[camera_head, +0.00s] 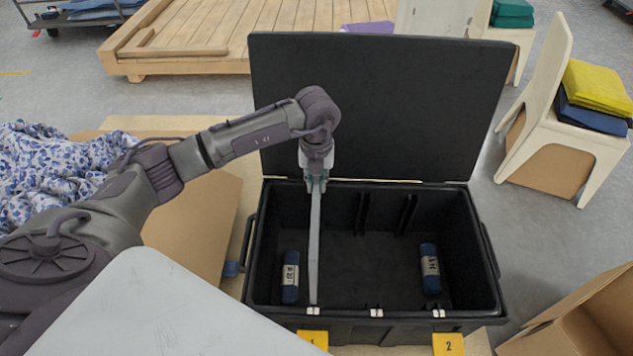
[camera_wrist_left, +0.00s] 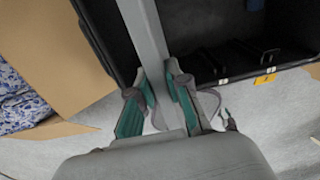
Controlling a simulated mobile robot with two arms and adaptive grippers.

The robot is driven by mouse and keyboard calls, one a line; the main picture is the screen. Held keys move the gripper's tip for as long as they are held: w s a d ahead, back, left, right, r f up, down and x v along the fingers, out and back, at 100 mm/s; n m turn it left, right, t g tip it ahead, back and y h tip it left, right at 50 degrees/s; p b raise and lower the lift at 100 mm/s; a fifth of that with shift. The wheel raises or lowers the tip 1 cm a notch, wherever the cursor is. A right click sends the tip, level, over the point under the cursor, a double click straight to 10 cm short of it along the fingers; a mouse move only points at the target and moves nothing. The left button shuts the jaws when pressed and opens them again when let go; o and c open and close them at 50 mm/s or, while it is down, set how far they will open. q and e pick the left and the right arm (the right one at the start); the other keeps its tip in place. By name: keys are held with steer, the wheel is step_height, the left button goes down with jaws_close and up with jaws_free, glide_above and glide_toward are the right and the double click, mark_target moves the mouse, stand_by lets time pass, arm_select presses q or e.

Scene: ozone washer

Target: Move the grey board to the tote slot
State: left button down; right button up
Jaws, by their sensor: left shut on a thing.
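The grey board (camera_head: 314,240) shows edge-on as a narrow upright strip inside the left part of the black tote (camera_head: 474,200). My left gripper (camera_head: 316,180) is above the tote's back left area and is shut on the board's upper end. In the left wrist view the board (camera_wrist_left: 146,35) runs between the two green fingers of the left gripper (camera_wrist_left: 158,92). Ribs that form slots (camera_head: 405,214) stand on the tote's back wall, right of the board. Whether the board touches the tote floor or sits in a slot cannot be told. My right gripper is not in view.
The tote's lid (camera_head: 380,105) stands open behind. Blue rolls lie in the tote at left (camera_head: 290,278) and right (camera_head: 430,270). Yellow tags marked 1 (camera_head: 313,339) and 2 (camera_head: 448,344) are at its front. Cardboard (camera_head: 195,222) lies left; a chair (camera_head: 545,115) stands right.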

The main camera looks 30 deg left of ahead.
arm_select(q)
steer(key=w+d+b, duration=0.2)
steer(key=w+d, duration=0.1)
steer(key=d, duration=0.4)
steer(key=w+d+b, duration=0.2)
steer(key=w+d, duration=0.2)
steer(key=d, duration=0.4)
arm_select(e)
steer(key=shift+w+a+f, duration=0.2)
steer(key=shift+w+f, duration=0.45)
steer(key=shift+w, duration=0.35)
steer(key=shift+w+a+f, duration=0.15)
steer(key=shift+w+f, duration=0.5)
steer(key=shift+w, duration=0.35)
arm_select(q)
steer(key=shift+w, duration=0.1)
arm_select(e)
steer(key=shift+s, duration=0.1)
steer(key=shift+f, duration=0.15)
